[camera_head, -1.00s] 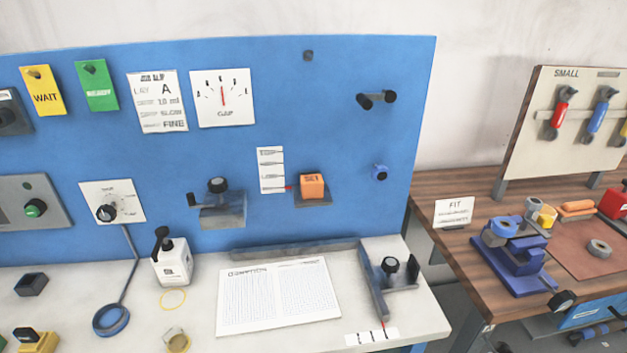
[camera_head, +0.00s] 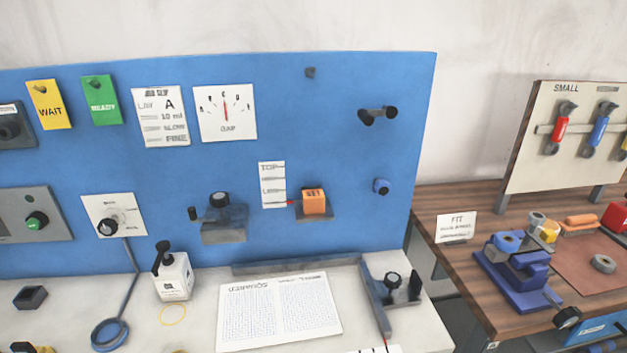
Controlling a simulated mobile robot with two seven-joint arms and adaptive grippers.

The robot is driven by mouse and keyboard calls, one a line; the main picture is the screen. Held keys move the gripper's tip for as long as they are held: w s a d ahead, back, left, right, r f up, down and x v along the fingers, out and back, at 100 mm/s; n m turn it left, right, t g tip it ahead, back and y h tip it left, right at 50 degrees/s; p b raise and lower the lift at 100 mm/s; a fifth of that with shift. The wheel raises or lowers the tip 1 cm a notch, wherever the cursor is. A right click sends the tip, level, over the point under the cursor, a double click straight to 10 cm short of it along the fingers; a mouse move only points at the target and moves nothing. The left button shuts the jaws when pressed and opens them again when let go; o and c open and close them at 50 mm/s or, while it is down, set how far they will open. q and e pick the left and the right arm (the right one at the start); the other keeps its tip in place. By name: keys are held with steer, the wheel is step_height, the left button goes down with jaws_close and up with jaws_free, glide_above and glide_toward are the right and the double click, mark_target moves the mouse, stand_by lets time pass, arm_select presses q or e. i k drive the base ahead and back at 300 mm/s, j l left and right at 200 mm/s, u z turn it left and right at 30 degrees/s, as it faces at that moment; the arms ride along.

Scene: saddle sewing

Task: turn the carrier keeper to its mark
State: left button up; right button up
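No part is labelled as the carrier keeper, and I cannot tell which one it is. On the blue panel, a grey block with a black knob (camera_head: 219,200) stands left of an orange block (camera_head: 314,202). A red pointer beside the orange block meets the lower part of a white scale card (camera_head: 272,185). Neither gripper shows.
A white bottle (camera_head: 173,277) and a printed sheet (camera_head: 278,310) occupy the bench (camera_head: 205,325). A dial card (camera_head: 115,215) and a gauge (camera_head: 225,113) hang on the panel. A wooden table (camera_head: 455,275) with a blue fixture (camera_head: 515,270) stands right.

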mark_target(536, 218)
steer(key=z, duration=1.45)
